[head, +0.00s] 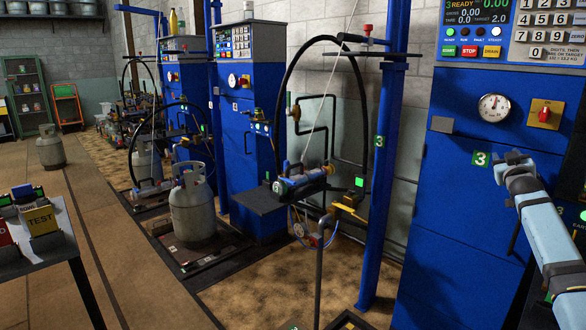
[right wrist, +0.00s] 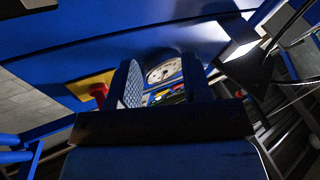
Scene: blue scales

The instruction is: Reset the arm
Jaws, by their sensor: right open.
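My right arm (head: 550,240) reaches in from the lower right in the head view, in front of the blue cabinet (head: 455,235) with the green "3" sign. My right gripper (head: 514,160) is at the arm's upper end, below the round gauge (head: 494,107). In the right wrist view the two fingers of my right gripper (right wrist: 163,82) stand apart with nothing between them. The gauge (right wrist: 165,70) and a red knob on a yellow plate (right wrist: 98,92) show beyond them. My left gripper is not in view.
A blue post (head: 384,170) stands left of the cabinet. A grey gas cylinder (head: 192,208) stands on a floor scale (head: 203,262). A table (head: 60,240) with a "TEST" block is at the left. The floor between is mostly clear.

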